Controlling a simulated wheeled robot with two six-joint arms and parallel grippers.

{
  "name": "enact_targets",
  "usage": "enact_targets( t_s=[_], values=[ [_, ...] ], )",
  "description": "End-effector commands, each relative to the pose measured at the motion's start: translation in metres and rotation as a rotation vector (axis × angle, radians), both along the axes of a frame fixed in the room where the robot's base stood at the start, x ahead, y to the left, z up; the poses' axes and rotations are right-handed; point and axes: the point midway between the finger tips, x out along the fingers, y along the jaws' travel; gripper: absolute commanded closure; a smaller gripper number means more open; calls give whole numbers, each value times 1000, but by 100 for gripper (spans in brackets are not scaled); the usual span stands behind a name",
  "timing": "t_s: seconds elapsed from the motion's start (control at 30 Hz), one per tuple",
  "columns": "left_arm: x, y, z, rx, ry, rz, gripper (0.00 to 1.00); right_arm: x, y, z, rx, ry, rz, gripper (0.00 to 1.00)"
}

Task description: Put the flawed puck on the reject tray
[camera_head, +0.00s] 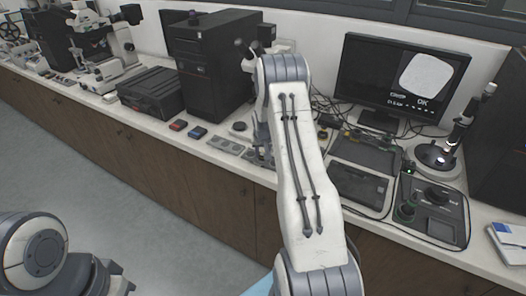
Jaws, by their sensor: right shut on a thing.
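My right arm rises through the middle of the view and bends down at the back of the bench. My right gripper (263,152) is low over the bench, mostly hidden behind my own arm. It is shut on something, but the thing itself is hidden. No puck can be clearly picked out as the flawed one. A dark tray (363,152) and a second dark flat tray (357,186) lie right of the arm; I cannot tell whether either is the reject tray. My left arm shows at the bottom left, and its jaws (116,278) are unclear.
A small red item (178,125) and a blue one (197,132) lie left of the gripper, near a grey slotted plate (225,145). A monitor (400,80) reads OK. A lit stand (439,154) and a control box (432,211) are at right.

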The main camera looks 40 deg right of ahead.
Motion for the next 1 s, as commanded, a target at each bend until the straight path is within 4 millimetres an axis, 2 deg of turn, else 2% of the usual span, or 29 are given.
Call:
enact_targets(
  t_s=[0.37,0.4,0.43,0.47,0.77,0.87,1.0],
  values=[
    [0,0,-4,0,0,0,100,0,-1,-6,0,-1,-1,100],
    [0,0,-2,0,0,0,100,0,-1,-4,0,-1,-1,49],
    [0,0,-2,0,0,0,100,0,-1,-4,0,-1,-1,38],
    [0,0,-2,0,0,0,100,0,-1,-4,0,-1,-1,35],
    [0,0,-1,0,0,0,100,0,0,-3,-1,-1,0,35],
    [0,0,0,0,0,0,100,-1,0,2,-1,-2,0,35],
    [0,0,-5,0,0,0,100,-7,4,21,-2,-4,-1,35]
  ],
)
